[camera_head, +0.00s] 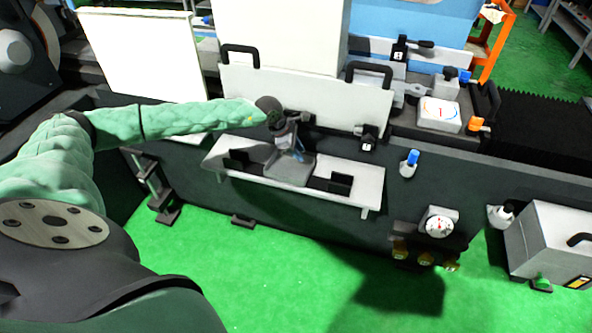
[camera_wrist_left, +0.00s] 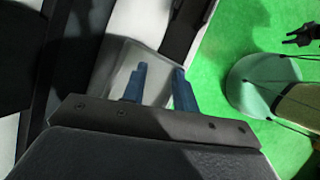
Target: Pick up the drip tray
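The drip tray (camera_head: 290,172) looks like a shallow grey, translucent piece lying on the white shelf on the machine's front, between two black blocks. In the left wrist view the tray (camera_wrist_left: 116,65) lies beyond my fingertips, its near part hidden by the gripper. My left gripper (camera_head: 296,152) points down over the tray's back part. In the wrist view its two blue fingers (camera_wrist_left: 159,72) stand apart with a gap between them, overlapping the tray's edge. I cannot tell whether they touch it. My right gripper is not in view.
The white shelf (camera_head: 228,165) carries a black block (camera_head: 340,183) right of the tray. A white panel with black handles (camera_head: 368,75) rises behind. A blue-capped bottle (camera_head: 409,163) and a gauge (camera_head: 438,225) are to the right. The green floor in front is mostly clear.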

